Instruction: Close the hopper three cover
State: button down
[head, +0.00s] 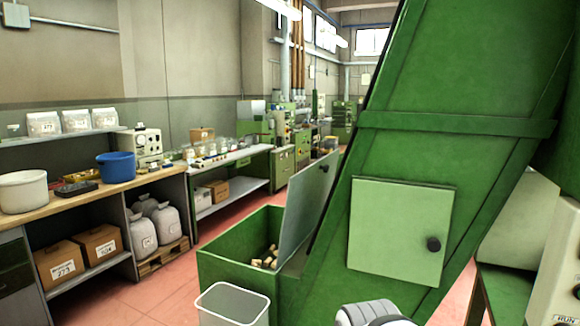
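A green hopper box (228,262) stands low at the centre, at the foot of a sloped green machine housing. Pale cork stoppers (265,258) lie inside it. Its grey-green cover (305,195) is raised and stands steeply tilted at the hopper's right side, with a dark knob (325,168) near its upper edge. The hopper's top is open. No number shows on the hopper. My gripper is not in view; only a white rounded part, seemingly of my arm, shows at the bottom edge.
The sloped green housing (450,90) fills the right, with a shut light-green hatch (398,225) and black knob. A pale empty bin (232,304) stands before the hopper. A workbench (120,187) with a blue bucket (116,167) stands left. Red floor (165,297) between is clear.

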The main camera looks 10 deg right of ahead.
aim_at(308, 190)
jog(key=u, duration=0.05)
jog(key=i, duration=1)
jog(key=z, duration=0.05)
